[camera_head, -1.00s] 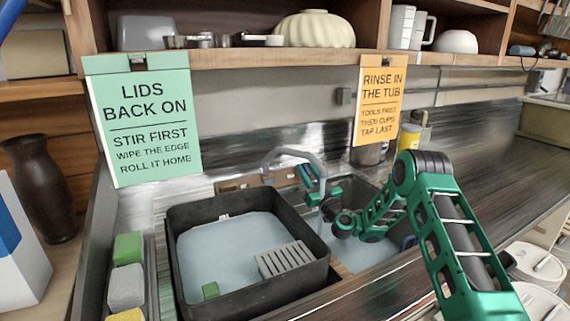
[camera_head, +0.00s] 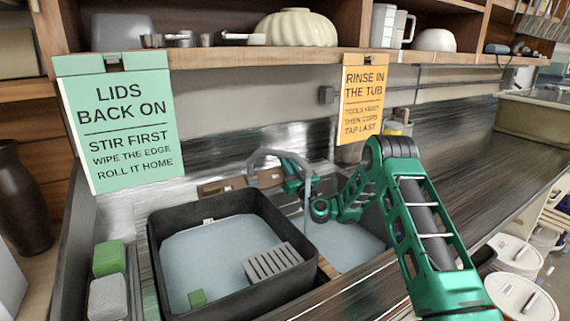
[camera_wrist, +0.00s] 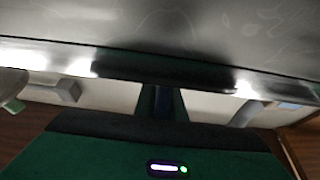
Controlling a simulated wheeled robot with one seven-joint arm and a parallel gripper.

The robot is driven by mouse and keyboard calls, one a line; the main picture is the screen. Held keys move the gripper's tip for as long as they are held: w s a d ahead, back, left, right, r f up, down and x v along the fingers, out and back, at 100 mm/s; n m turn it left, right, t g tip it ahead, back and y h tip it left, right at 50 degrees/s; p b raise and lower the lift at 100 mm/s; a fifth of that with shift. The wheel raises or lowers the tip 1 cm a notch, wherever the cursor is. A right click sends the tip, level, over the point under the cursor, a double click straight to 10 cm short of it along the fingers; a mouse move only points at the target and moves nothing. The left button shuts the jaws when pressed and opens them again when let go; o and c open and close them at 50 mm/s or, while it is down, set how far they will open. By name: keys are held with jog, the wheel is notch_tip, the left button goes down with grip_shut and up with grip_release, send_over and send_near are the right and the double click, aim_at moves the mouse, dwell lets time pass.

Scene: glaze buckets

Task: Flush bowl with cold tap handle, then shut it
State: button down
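The grey gooseneck tap spout (camera_head: 277,153) arches at the back of the sink. A thin pale line, perhaps running water, drops from its end. The sink bowl (camera_head: 345,245) right of the black tub holds pale water. Brown blocks (camera_head: 222,186) stand at the tap's base; I cannot make out the cold handle clearly. The wrist view shows mostly a shiny metal surface (camera_wrist: 200,45) close up.
A black tub (camera_head: 165,265) of pale water stands left of the bowl, with a grey slotted block (camera_head: 272,262) and a green block (camera_head: 197,298) inside. Green (camera_head: 109,258) and grey (camera_head: 108,296) sponges lie left. An orange sign (camera_head: 361,98) hangs from the shelf above my arm.

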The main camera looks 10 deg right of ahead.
jog(key=shift+d, duration=0.15)
jog(key=shift+w+d+m+t+h, duration=0.1)
jog(key=shift+d+m+t+h, duration=0.1)
jog(key=shift+m+h, duration=0.6)
jog(key=shift+d+m+t+h, duration=0.15)
jog(key=shift+m+h, duration=0.45)
jog(key=shift+h, duration=0.25)
jog(key=shift+w+d+m+t+h, duration=0.1)
jog(key=shift+d+m+t+h, duration=0.1)
jog(key=shift+m+h, duration=0.6)
jog(key=shift+d+f+m+g+h, duration=0.2)
jog(key=shift+m+h, duration=0.5)
jog(key=shift+h, duration=0.25)
jog(key=shift+d+f+m+g+h, duration=0.1)
jog(key=shift+d+m+h, duration=0.05)
jog(key=shift+m+h, duration=0.65)
jog(key=shift+h, duration=0.4)
jog(key=c, duration=1.8)
grip_release()
jog(key=shift+s+r, duration=0.1)
